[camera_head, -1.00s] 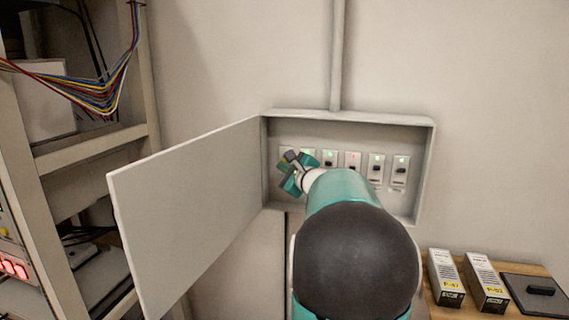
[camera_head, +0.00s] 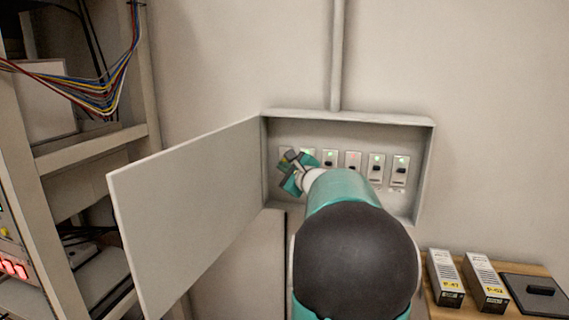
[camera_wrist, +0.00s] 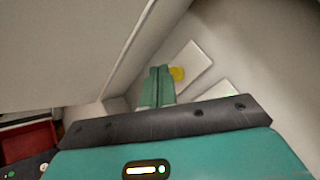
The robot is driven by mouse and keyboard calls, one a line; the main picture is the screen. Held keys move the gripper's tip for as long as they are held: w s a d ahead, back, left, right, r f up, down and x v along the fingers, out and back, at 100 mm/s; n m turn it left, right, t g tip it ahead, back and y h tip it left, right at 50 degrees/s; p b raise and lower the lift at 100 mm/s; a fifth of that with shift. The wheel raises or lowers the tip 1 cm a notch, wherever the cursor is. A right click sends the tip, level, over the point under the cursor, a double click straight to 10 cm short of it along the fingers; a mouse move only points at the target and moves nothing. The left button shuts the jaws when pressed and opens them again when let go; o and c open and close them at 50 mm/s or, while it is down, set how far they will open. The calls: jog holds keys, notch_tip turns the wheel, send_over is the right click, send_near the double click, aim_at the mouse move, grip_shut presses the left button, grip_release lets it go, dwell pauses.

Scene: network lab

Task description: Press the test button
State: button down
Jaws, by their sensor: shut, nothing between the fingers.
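A yellow button (camera_wrist: 178,73) sits on a white plate (camera_wrist: 195,66) in the wrist view; it is taken to be the test button, though no label is readable. My gripper (camera_wrist: 157,80) is shut and empty, with its teal fingers just left of the button in that view. Whether the fingertips touch the button or plate, I cannot tell. In the head view, my gripper (camera_head: 292,165) is at the left end of the row inside the open wall box (camera_head: 350,116), covering most of the leftmost plate.
The box door (camera_head: 190,215) stands open to the left. A rack (camera_head: 90,145) with cables stands left. Two labelled modules (camera_head: 485,283) lie on a wooden surface at lower right.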

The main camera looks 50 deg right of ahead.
jog(key=shift+w+d, duration=0.15)
jog(key=shift+d, duration=0.2)
jog(key=shift+w+d, duration=0.2)
jog(key=shift+d, duration=0.1)
dwell(0.6)
jog(key=shift+a, duration=0.1)
jog(key=shift+s+a, duration=0.4)
jog(key=shift+a, duration=0.2)
jog(key=a, duration=0.1)
jog(key=s+a, duration=0.1)
jog(key=a, duration=0.1)
jog(key=s+a, duration=0.1)
jog(key=shift+s+a, duration=0.15)
jog(key=shift+a, duration=0.05)
dwell(0.5)
dwell(0.8)
